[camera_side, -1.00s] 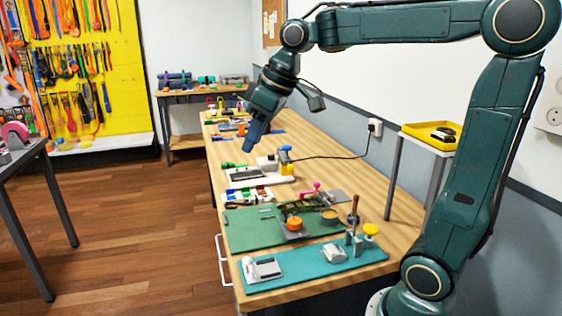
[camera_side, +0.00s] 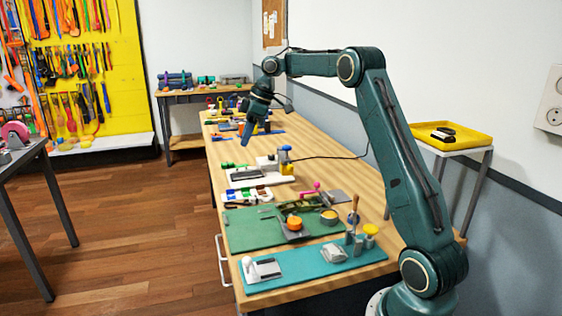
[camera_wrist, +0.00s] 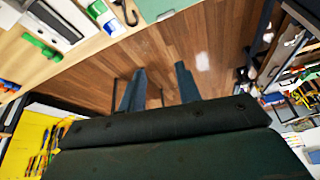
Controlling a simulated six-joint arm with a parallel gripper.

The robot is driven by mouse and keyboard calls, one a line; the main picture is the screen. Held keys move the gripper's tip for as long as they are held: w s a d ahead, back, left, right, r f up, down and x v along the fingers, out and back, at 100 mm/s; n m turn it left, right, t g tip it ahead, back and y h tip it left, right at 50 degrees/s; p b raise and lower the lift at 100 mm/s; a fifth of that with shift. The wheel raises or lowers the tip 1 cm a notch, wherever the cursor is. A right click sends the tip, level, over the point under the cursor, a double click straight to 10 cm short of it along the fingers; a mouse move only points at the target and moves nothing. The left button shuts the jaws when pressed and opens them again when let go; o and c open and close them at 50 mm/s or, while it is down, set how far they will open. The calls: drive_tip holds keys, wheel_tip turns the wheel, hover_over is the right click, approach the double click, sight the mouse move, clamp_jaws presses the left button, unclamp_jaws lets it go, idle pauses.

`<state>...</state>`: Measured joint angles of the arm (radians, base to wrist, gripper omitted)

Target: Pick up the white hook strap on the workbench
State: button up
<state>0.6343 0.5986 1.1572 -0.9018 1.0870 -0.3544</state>
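My gripper (camera_side: 247,135) hangs over the far half of the workbench (camera_side: 305,181), pointing down. In the wrist view its two fingers (camera_wrist: 160,85) are apart, with only wooden floor visible between them. I cannot pick out the white hook strap for certain in either view. A small white and blue piece (camera_wrist: 104,16) lies near the bench edge in the wrist view, beside a dark hook-shaped piece (camera_wrist: 127,11). Both are beyond the fingers and not touched by them. In the side view a white strip with blue parts (camera_side: 248,195) lies at the bench's left edge.
A white machine (camera_side: 262,172) with a cable stands mid-bench. Green mat (camera_side: 245,232) and teal mat (camera_side: 300,268) carry small tools at the near end. A yellow tray (camera_side: 460,138) stands on a side stand at right. A yellow strap wall (camera_side: 125,90) is at left.

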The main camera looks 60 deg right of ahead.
drive_tip(key=s+d+f+n, duration=0.1)
drive_tip(key=d+f+n, duration=0.1)
drive_tip(key=d+f, duration=1)
drive_tip(key=shift+d+f+g, duration=0.15)
drive_tip(key=shift+d+g, duration=0.15)
drive_tip(key=shift+d, duration=0.35)
drive_tip(key=shift+f, duration=0.1)
hover_over(257, 196)
drive_tip(key=s+d, duration=0.2)
drive_tip(key=shift+a+f, duration=0.1)
drive_tip(key=shift+f, duration=3.75)
drive_tip(key=shift+a+x, duration=0.1)
drive_tip(key=shift+x, duration=1.2)
drive_tip(key=shift+a+x, duration=0.15)
drive_tip(key=shift+x, duration=1.15)
